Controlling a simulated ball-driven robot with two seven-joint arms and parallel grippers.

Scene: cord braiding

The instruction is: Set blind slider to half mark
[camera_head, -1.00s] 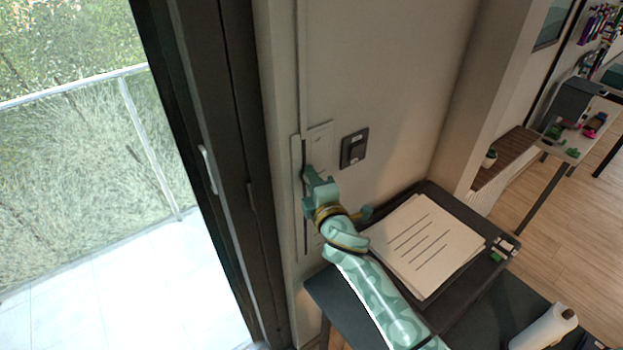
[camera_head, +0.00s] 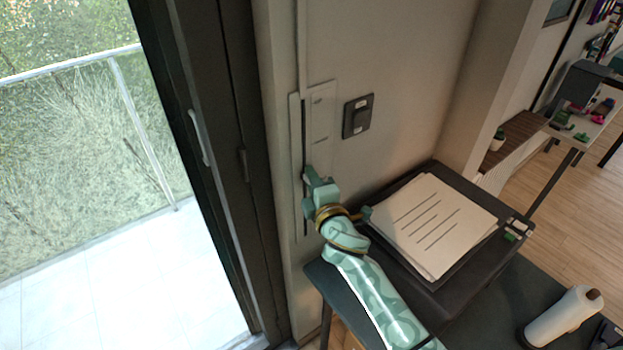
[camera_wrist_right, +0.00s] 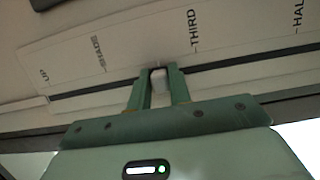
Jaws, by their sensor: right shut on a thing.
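A pale slider plate (camera_head: 320,120) with a dark lengthwise slot is on the wall beside the dark door frame. In the right wrist view the plate (camera_wrist_right: 140,52) carries the marks UP, SHADE, THIRD and a cut-off HAL at the right edge. My right gripper (camera_head: 308,178) is at the slot. In the wrist view its fingers (camera_wrist_right: 160,82) are shut around the pale slider knob (camera_wrist_right: 159,92). The knob sits between the SHADE and THIRD marks, a little nearer THIRD. In the head view the knob is hidden by the gripper. My left gripper is out of view.
A dark wall switch (camera_head: 358,117) is right of the plate. Below it, a black tray (camera_head: 450,275) with papers (camera_head: 435,222) stands on a dark table, close to my right arm. The glass door is at left.

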